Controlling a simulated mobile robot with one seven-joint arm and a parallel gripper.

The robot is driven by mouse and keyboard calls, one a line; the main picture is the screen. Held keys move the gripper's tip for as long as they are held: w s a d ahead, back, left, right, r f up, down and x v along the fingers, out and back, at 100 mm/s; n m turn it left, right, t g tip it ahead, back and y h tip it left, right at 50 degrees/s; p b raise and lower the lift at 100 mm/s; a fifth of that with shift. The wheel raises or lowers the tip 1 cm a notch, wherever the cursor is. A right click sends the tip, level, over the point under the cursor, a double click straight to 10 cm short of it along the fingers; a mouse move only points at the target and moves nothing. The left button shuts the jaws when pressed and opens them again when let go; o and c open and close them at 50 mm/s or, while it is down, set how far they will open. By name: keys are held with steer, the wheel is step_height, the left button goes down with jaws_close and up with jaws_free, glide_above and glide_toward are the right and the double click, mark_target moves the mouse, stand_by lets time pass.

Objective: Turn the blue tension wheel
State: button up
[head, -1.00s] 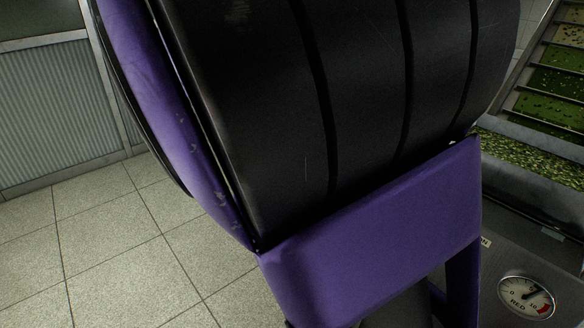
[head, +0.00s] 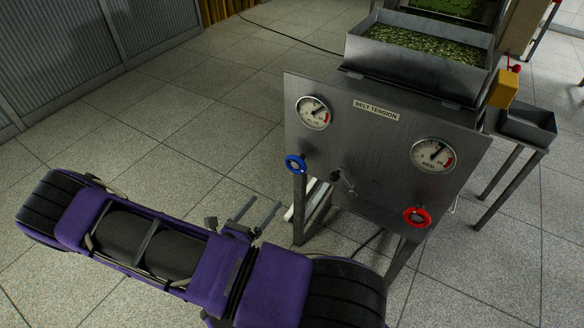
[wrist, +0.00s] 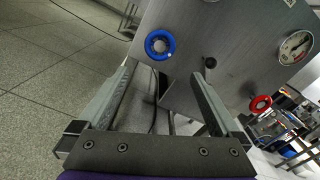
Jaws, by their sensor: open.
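The blue tension wheel (head: 295,164) is a small ring on the left side of a grey metal panel (head: 375,130) labelled BELT TENSION. In the wrist view the blue wheel (wrist: 160,44) is ahead, beyond and above the fingertips, a little left of centre. My gripper (head: 268,206) is open and empty, its two fingers apart from the wheel, to its lower left in the head view. In the wrist view my gripper (wrist: 166,72) has nothing between its fingers. A BLUE gauge (head: 313,112) sits above the wheel.
A red wheel (head: 416,217) and RED gauge (head: 433,155) are on the panel's right. A crank-like handle (head: 343,181) juts out between the wheels. A metal tray of green pieces (head: 420,45) is behind. Open tiled floor (head: 180,120) lies left.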

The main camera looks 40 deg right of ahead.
mark_target(294, 167)
steer(key=b+x, duration=0.1)
steer(key=x, duration=1.6)
steer(key=shift+d, duration=0.2)
steer(key=c, duration=1)
steer(key=shift+c, duration=0.2)
steer(key=shift+m, duration=0.3)
